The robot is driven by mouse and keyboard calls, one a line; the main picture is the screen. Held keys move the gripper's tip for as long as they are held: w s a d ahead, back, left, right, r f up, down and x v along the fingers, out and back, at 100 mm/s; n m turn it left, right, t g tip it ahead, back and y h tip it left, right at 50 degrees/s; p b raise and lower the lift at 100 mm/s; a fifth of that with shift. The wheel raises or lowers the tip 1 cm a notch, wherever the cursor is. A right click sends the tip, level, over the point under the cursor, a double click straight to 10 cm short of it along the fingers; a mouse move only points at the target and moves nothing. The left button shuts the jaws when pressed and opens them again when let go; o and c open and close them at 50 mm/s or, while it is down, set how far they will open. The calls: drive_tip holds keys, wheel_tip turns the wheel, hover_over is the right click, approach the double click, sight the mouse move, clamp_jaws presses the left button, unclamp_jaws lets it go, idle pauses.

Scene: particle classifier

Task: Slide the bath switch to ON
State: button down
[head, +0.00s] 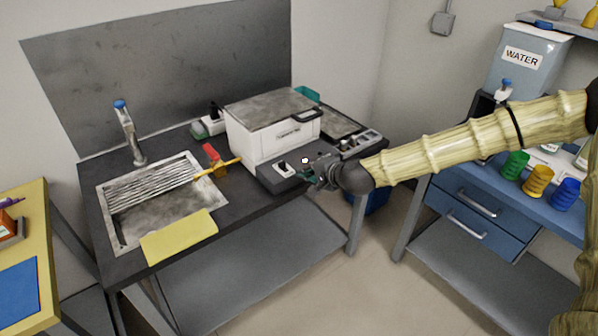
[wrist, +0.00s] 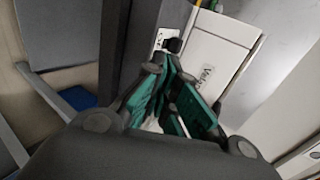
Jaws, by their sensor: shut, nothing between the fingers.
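The bath is a white box (head: 262,142) with a grey lid, standing on a dark base on the counter. A switch (head: 284,169) with a white plate sits on the front ledge of that base. It also shows in the wrist view (wrist: 162,41), with a black knob at the plate's right side. I cannot read its ON or OFF marks. My gripper (head: 309,174), with green finger pads, is just right of the switch in the head view. In the wrist view my gripper (wrist: 170,68) is shut and empty, its tips close to the knob; I cannot tell whether they touch.
A sink (head: 125,222) with a metal rack and a faucet (head: 130,132) is to the left. A yellow cloth (head: 180,237) lies at the counter's front edge. A red and yellow tool (head: 213,160) lies beside the bath. A blue-drawer bench (head: 470,215) stands at right.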

drive_tip(key=v, duration=0.5)
drive_tip(key=shift+s+d+r+b, duration=0.2)
drive_tip(key=shift+s+b, duration=0.1)
drive_tip(key=shift+f, duration=0.1)
